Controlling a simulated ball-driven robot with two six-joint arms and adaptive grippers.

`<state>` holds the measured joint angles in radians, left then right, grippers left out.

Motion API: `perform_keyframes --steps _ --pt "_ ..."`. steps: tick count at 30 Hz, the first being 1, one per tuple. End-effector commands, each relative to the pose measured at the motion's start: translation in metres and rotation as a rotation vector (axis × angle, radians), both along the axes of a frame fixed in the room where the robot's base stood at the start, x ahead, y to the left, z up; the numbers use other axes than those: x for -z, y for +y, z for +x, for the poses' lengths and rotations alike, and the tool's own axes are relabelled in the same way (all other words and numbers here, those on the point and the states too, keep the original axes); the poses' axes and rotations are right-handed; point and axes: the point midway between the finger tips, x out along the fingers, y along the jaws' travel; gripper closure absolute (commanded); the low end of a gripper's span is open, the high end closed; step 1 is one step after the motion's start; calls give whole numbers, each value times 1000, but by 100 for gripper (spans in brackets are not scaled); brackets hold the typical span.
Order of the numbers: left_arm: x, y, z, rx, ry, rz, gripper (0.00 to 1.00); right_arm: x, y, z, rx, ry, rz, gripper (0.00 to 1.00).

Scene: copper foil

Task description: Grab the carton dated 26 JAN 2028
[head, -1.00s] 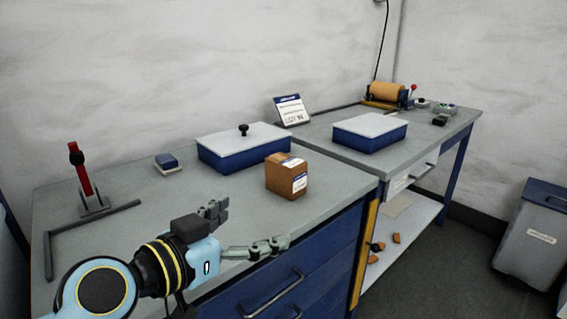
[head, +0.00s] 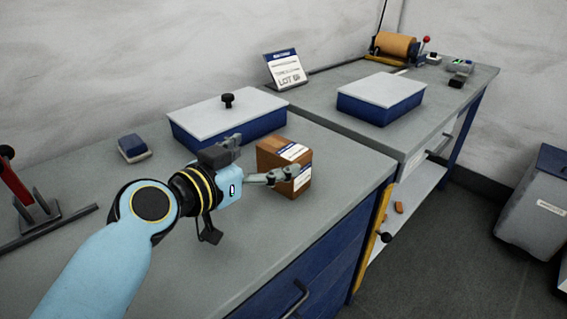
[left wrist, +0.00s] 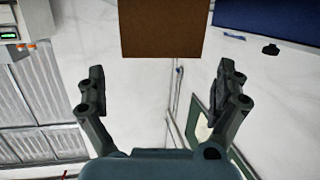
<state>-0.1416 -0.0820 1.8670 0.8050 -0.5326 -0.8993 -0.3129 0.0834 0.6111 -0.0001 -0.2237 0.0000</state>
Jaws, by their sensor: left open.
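A brown carton (head: 270,157) with white and blue labels stands on the near workbench; the date on it is too small to read. My left gripper (head: 262,158) is open just left of the carton, with one finger in front of its near side and the other towards its back. In the left wrist view the carton (left wrist: 160,28) shows at the top middle, ahead of and centred between the open fingers (left wrist: 163,80). The gap between the fingers is empty. My right gripper is not in view.
A blue box with a white lid (head: 222,112) stands right behind the carton. A small blue block (head: 133,147) and a red-handled tool (head: 14,188) are at the left. A second lidded box (head: 380,98) and a lot sign (head: 286,70) are farther back. The bench front is clear.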

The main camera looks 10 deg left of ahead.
Motion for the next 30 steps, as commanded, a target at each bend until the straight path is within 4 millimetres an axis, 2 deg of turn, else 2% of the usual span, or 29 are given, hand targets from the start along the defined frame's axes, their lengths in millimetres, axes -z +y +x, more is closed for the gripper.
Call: perform_keyframes --steps 9,18,30 --pt "11 -15 41 0 0 -1 0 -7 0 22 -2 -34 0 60" --pt "13 -18 47 0 1 0 0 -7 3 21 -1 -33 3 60" --pt "13 -18 46 0 1 0 51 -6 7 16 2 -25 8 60"
